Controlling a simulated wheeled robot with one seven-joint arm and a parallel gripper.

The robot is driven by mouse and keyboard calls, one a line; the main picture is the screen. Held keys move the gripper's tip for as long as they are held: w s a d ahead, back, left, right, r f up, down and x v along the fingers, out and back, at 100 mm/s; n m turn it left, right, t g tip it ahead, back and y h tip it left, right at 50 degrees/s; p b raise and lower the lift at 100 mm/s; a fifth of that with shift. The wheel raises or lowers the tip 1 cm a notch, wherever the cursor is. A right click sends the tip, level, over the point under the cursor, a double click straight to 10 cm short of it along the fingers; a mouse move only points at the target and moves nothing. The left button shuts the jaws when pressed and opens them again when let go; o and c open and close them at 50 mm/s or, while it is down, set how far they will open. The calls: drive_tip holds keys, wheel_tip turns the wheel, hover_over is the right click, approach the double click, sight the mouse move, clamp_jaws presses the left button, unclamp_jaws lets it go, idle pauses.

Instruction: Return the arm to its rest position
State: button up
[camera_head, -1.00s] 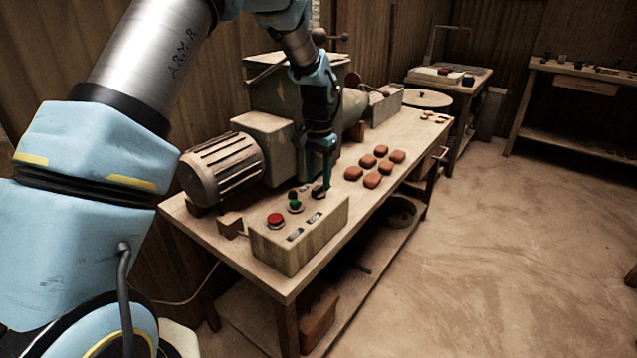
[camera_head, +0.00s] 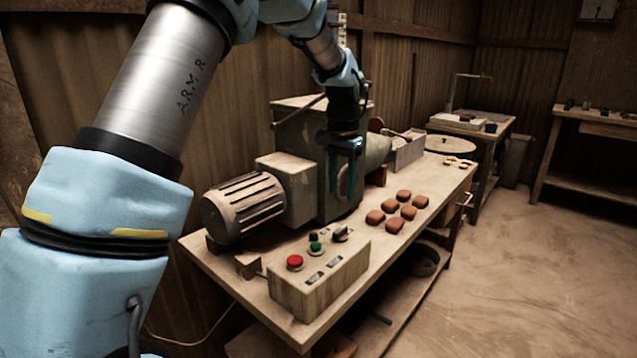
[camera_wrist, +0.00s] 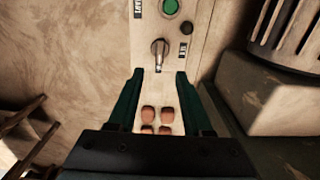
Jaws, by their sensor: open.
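My gripper (camera_head: 345,180) is open and empty. In the head view it hangs above the workbench (camera_head: 400,255), in front of the press machine and apart from the control box. In the wrist view its two dark green fingers (camera_wrist: 158,100) stand apart, with the control box (camera_wrist: 160,20) beyond them. The control box (camera_head: 318,290) bears a red button (camera_head: 295,262), a green button (camera_head: 315,247), a small dark knob and a lever switch (camera_head: 341,234). The lever switch also shows in the wrist view (camera_wrist: 159,50), ahead of the fingertips and not held.
The press machine (camera_head: 300,180) with its ribbed motor (camera_head: 243,207) stands behind my gripper, close by. Several reddish clay pieces (camera_head: 376,217) lie on the bench to the right. A second table (camera_head: 500,133) and a shelf bench (camera_head: 590,125) stand further back. The floor at right is clear.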

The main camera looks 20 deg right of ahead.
drive_tip(key=w+a+n, duration=0.1)
drive_tip(key=a+n, duration=0.2)
drive_tip(key=a, duration=0.8)
drive_tip(key=s+a+f+n, duration=0.1)
drive_tip(key=s+a+n, duration=0.3)
drive_tip(key=a, duration=0.8)
drive_tip(key=s+a+f+n+t, duration=0.1)
drive_tip(key=s+a+n, duration=0.3)
drive_tip(key=s+a, duration=0.4)
drive_tip(key=a, duration=0.5)
drive_tip(key=shift+a+f+t, duration=0.25)
drive_tip(key=shift+f+t, duration=0.05)
drive_tip(key=shift+f, duration=0.05)
